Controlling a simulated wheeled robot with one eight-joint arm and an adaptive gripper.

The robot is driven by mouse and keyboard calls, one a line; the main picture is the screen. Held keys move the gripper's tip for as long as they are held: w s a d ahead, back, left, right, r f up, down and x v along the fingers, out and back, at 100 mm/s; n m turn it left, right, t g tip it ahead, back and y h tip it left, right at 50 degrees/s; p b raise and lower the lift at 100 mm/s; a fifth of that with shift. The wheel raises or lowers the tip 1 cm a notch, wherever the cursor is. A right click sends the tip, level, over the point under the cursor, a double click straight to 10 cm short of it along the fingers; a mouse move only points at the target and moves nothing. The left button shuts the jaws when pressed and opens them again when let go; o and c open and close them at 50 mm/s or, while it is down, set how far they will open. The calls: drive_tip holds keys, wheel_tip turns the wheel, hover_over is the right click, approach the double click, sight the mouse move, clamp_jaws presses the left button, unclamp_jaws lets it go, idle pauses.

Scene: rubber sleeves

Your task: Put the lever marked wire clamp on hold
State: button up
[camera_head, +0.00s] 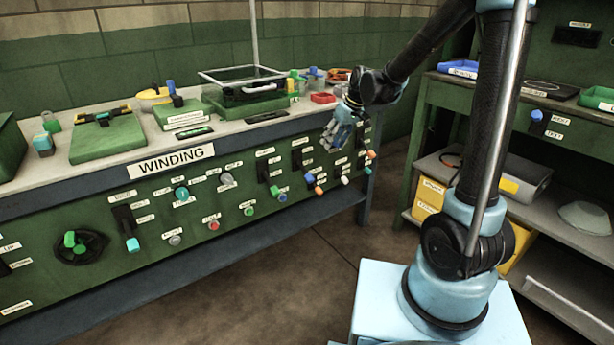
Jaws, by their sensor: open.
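Several levers with coloured grips stick out of the green front panel of the bench marked WINDING (176,160). One has a teal grip (132,244), one a blue grip (310,178), and one at the right end an orange grip (370,154). Their small labels are too small to read, so I cannot tell which is the wire clamp or where hold is. My gripper (336,138) is open in front of the panel's right part, near the bench's top edge. It covers part of the panel there, and I cannot tell whether it touches anything.
A handwheel (76,246) and several knobs share the panel. Green boxes, a wire-framed tray and small parts crowd the bench top. A shelf unit (432,150) with bins stands at the right. The floor (290,285) before the bench is clear.

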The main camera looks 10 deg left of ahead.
approach(306, 174)
drive_tip(key=shift+n, duration=0.4)
drive_tip(key=x, duration=0.3)
drive_tip(key=w+x, duration=0.1)
drive_tip(key=x, duration=0.7)
drive_tip(key=shift+w, duration=0.25)
drive_tip(key=shift+c, duration=0.6)
